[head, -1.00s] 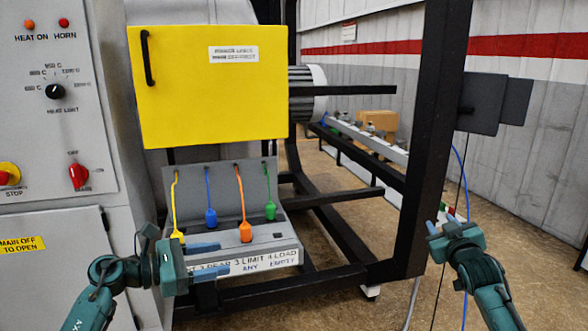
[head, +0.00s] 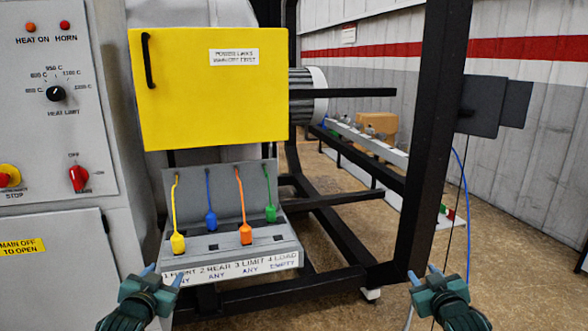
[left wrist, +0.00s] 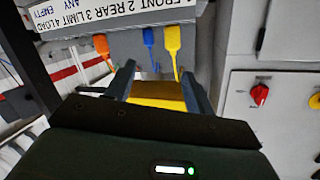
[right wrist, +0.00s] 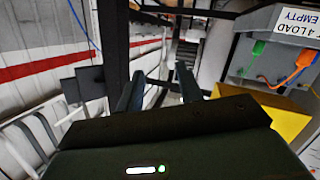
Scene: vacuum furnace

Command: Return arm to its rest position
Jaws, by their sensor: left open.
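My left gripper (head: 163,275) is open and empty at the lower left of the head view, in front of the left end of the labelled panel (head: 232,268). Its two fingers stand apart in the left wrist view (left wrist: 158,85). My right gripper (head: 424,273) is open and empty at the lower right, in front of the black frame post (head: 430,160). Its fingers are also apart in the right wrist view (right wrist: 158,85). Neither gripper touches anything that I can see.
The panel carries yellow (head: 178,244), blue (head: 211,219), orange (head: 245,235) and green (head: 270,213) corded plugs. A yellow box (head: 215,100) is above. A grey control cabinet (head: 60,130) stands left. Open floor (head: 510,260) lies right. A blue cable (head: 464,185) hangs near my right gripper.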

